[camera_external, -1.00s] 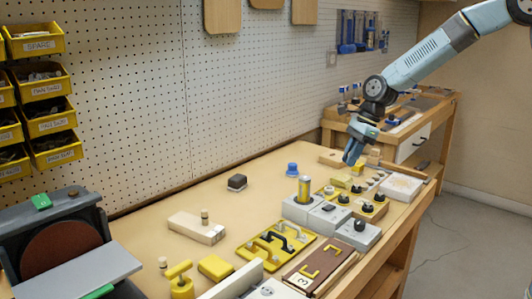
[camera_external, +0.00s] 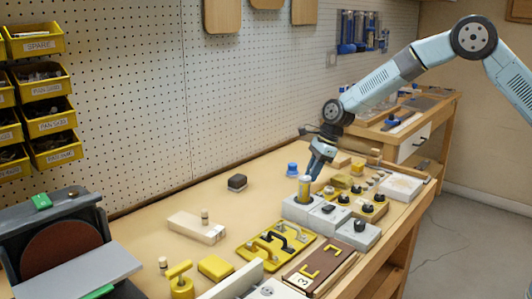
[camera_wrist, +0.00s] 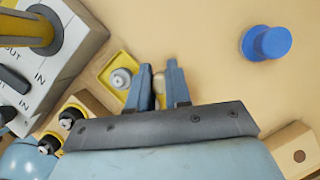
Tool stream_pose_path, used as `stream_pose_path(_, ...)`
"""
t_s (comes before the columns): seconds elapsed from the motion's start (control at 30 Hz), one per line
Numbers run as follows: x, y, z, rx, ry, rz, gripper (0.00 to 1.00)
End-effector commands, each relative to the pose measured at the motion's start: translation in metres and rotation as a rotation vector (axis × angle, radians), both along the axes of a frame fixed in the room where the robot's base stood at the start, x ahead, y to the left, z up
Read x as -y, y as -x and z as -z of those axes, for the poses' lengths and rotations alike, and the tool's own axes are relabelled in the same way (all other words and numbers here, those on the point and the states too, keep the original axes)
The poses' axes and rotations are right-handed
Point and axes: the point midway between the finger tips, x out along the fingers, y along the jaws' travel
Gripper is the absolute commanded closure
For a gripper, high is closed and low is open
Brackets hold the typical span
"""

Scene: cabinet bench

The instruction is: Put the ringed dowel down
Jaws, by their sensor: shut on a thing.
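My gripper (camera_external: 314,174) is above the bench, just behind and right of a yellow cylinder (camera_external: 304,189) standing in a grey block (camera_external: 300,207). In the wrist view, my gripper (camera_wrist: 160,80) has its two fingers a small way apart, with a narrow pale wooden piece (camera_wrist: 159,84), taken to be the ringed dowel, between them. Its rings cannot be made out, and most of it is hidden by the fingers. In the external view the held piece cannot be told apart. The yellow cylinder also shows in the wrist view (camera_wrist: 28,32), left of the fingers.
A blue knob-like piece (camera_external: 292,168) stands behind the grey block; it is right of my fingers in the wrist view (camera_wrist: 268,42). Bare bench (camera_external: 262,172) lies left of the blue piece.

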Motion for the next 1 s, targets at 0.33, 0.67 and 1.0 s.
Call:
stream_pose_path(0.33,-0.004,-0.005,0.032,-0.002,0.000,0.001,1.00)
stream_pose_path(0.67,-0.004,-0.004,0.037,0.000,-0.001,0.001,1.00)
stream_pose_path(1.0,-0.004,-0.004,0.039,0.000,-0.001,0.000,0.71)
